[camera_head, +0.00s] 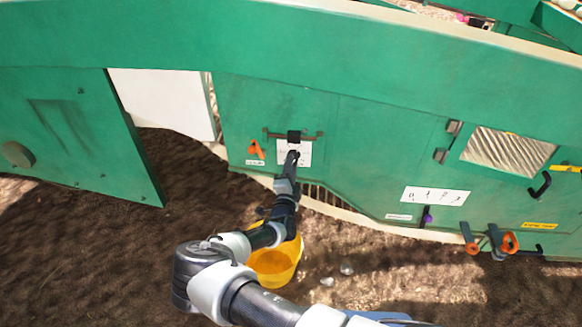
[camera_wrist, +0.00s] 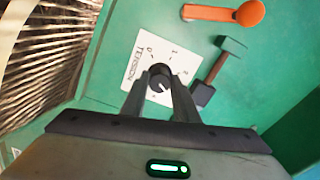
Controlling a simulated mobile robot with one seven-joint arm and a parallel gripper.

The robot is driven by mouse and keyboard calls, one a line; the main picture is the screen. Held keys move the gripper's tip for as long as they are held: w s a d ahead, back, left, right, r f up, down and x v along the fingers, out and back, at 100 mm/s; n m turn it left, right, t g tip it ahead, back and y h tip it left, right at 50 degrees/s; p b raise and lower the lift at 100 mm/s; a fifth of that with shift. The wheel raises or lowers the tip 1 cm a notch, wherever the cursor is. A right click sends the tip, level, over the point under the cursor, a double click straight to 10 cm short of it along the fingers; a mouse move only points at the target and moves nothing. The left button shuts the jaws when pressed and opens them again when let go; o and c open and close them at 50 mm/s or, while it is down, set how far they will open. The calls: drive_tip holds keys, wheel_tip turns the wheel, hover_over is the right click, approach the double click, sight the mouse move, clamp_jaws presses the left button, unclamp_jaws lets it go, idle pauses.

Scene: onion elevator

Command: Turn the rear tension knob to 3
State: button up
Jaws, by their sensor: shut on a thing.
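The tension knob (camera_wrist: 160,82) is a small round black knob with a pale mark, on a white plate (camera_wrist: 138,58) printed TENSION with numbers such as 0 and 1. Which number the mark points to is not clear. My gripper (camera_wrist: 160,85) has one finger on each side of the knob and is shut on it. In the head view my gripper (camera_head: 292,160) reaches the white plate (camera_head: 305,148) on the green side panel; the knob is mostly hidden there.
An orange lever (camera_head: 256,150) and a black latch (camera_head: 293,136) sit close to the plate. A yellow bucket (camera_head: 275,266) stands on the soil under my arm. Further right are another number plate (camera_head: 435,195), a purple knob (camera_head: 428,216) and orange-ended levers (camera_head: 508,242).

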drive_tip(key=shift+n, duration=0.3)
drive_tip(key=o, duration=1.1)
drive_tip(key=shift+c, duration=0.2)
drive_tip(key=s+p, duration=0.3)
drive_tip(key=s, duration=1.4)
drive_tip(key=shift+s+a+p, duration=0.25)
drive_tip(key=shift+a+p, duration=0.05)
